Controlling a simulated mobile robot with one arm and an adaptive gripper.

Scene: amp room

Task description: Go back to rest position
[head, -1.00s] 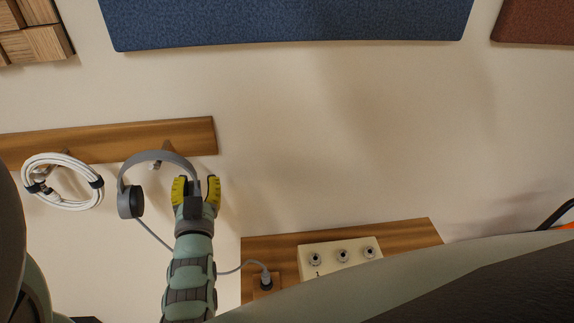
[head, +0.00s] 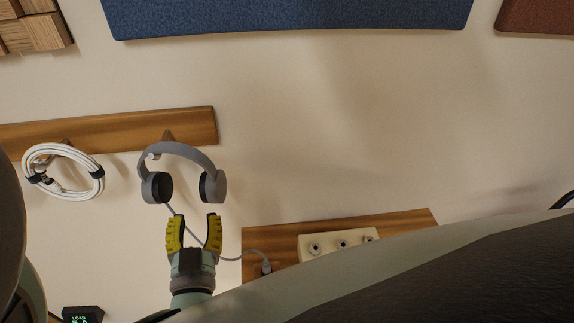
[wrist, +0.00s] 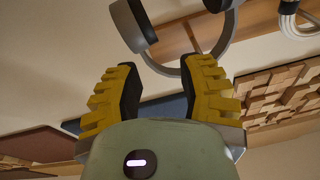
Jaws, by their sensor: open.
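My gripper (head: 194,234) is open and empty, its yellow ridged fingers spread just below the headphones. The grey headphones (head: 181,151) hang by their headband from a peg on the wooden wall rail, with both ear cups below. My fingertips appear apart from the ear cups. In the wrist view the open gripper (wrist: 168,82) points toward the headphones (wrist: 134,25), which show at the top. A grey cable runs from the headphones down behind my gripper to a plug on the lower wooden board.
A coiled white cable (head: 63,172) hangs on the wooden rail (head: 110,136) at left. The lower board (head: 380,222) carries a cream jack panel (head: 330,245) and the plug (head: 265,267). A blue panel (head: 290,15) is above. A small dark box (head: 83,314) sits at lower left. The wall's middle is bare.

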